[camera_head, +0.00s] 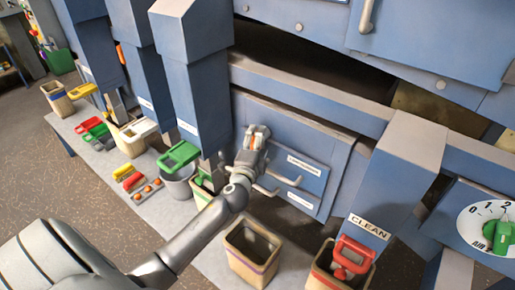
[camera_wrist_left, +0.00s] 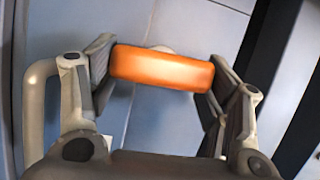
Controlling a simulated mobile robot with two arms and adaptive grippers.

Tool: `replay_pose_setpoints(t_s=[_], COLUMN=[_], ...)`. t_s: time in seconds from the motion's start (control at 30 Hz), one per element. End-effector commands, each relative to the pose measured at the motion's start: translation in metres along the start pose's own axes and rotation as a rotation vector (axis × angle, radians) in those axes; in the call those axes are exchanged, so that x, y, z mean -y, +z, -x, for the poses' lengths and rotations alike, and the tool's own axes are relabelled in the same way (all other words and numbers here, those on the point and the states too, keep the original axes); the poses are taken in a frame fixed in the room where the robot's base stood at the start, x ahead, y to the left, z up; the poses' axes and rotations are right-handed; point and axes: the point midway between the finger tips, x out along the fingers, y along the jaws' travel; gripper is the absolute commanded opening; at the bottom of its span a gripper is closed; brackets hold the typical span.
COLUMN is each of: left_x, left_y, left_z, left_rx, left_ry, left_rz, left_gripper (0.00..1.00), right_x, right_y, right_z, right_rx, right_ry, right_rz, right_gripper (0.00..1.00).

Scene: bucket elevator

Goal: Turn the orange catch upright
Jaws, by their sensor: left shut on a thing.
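The orange catch (camera_wrist_left: 162,69) is a short rounded bar on the blue door panel (camera_head: 290,150). In the left wrist view it lies across the picture, with a finger pad at each end. In the head view only a small orange part of the catch (camera_head: 250,137) shows between the fingers. My left gripper (camera_head: 255,132) is shut on the catch at the panel's upper left, and its fingers also show in the left wrist view (camera_wrist_left: 163,72). The fingers hide part of the catch, and its exact angle on the panel is hard to tell. My right gripper is out of view.
Pale handles (camera_head: 285,180) stick out of the panel just right of my left gripper. A blue chute (camera_head: 190,75) stands close on its left. Below are a tan bucket (camera_head: 253,262) and a chute marked CLEAN (camera_head: 385,185).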

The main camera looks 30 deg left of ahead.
Motion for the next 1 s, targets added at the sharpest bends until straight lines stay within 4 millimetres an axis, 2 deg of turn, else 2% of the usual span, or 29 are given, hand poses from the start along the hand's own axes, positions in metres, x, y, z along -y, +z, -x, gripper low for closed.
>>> replay_pose_setpoints(t_s=[0.03,0.2,0.73,0.77,0.9,1.0], left_x=[-0.0042,-0.0035,-0.0026,-0.0027,-0.0023,-0.0019], left_y=[-0.0005,-0.0006,-0.0009,-0.0009,-0.0007,-0.0005], left_z=[0.0003,0.0003,0.0005,0.0005,0.0003,0.0002], left_rx=[-0.002,-0.002,-0.003,-0.003,-0.002,-0.002], left_ry=[-0.006,-0.022,-0.029,-0.029,-0.029,-0.030], left_rz=[-0.017,-0.058,-0.079,-0.079,-0.078,-0.077], left_gripper=[0.47,0.47,0.47,0.75,0.93,0.93], right_x=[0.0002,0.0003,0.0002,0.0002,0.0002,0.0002], right_y=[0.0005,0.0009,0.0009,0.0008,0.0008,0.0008], right_z=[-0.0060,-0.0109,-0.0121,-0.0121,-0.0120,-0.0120], right_rx=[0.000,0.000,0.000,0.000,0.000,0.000], right_ry=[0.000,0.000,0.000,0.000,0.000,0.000], right_rz=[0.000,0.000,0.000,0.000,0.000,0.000], right_gripper=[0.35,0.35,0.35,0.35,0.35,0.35])
